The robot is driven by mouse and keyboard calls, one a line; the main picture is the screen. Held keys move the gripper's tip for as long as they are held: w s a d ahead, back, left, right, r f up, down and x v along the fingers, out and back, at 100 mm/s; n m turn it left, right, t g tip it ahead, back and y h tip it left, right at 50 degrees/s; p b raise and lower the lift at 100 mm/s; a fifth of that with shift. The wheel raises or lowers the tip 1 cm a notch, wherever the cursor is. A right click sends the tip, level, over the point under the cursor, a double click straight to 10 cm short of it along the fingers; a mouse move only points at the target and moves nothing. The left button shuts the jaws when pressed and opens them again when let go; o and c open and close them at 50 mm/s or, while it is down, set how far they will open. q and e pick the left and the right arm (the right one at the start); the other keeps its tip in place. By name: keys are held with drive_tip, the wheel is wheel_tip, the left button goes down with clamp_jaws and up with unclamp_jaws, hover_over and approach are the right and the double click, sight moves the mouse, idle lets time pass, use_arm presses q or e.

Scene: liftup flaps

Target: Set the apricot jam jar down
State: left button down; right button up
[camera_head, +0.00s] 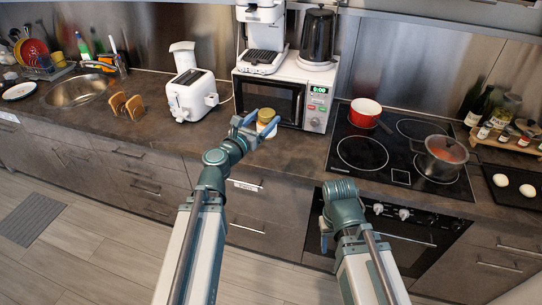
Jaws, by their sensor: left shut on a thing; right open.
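The apricot jam jar (266,116), small with a yellowish lid, is between the fingers of my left gripper (259,122). The gripper is shut on it, in front of the microwave and over the counter (290,148). I cannot tell whether the jar's base touches the counter; its lower part is partly hidden by the gripper. My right gripper (325,235) is low in front of the oven, holding nothing visible; its fingers are mostly hidden by its wrist.
The microwave (270,98) stands right behind the jar, with a coffee machine and black kettle on top. A white toaster (191,95) is to the left. The stove (362,153) with a red pot and a pan is to the right. Counter between toaster and stove is mostly clear.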

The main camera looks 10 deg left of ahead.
use_arm(q)
wheel_tip(320, 180, down, 16)
drive_tip(key=b, duration=1.3)
drive_tip(key=shift+w+d+b, duration=0.25)
drive_tip(key=shift+b, duration=0.05)
